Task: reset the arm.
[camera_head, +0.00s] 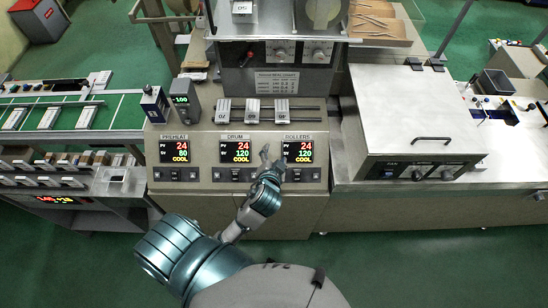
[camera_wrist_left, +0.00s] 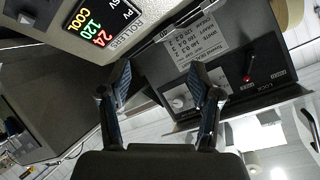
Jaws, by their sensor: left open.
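My left arm (camera_head: 190,255) reaches up from the bottom of the head view. Its left gripper (camera_head: 272,160) is in front of the control panel, between the DRUM display (camera_head: 237,151) and the ROLLERS display (camera_head: 299,152). In the left wrist view the left gripper (camera_wrist_left: 162,80) has its two fingers apart with nothing between them. The ROLLERS display (camera_wrist_left: 92,25) shows at the upper left there, and a dark panel with a label sheet (camera_wrist_left: 196,42) lies beyond the fingers. Whether the fingers touch the console cannot be told. My right gripper is not in view.
The PREHEAT display (camera_head: 181,151) and rows of switches sit on the same console. A steel-covered machine (camera_head: 425,115) stands at the right. The green floor (camera_head: 420,265) in front is clear.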

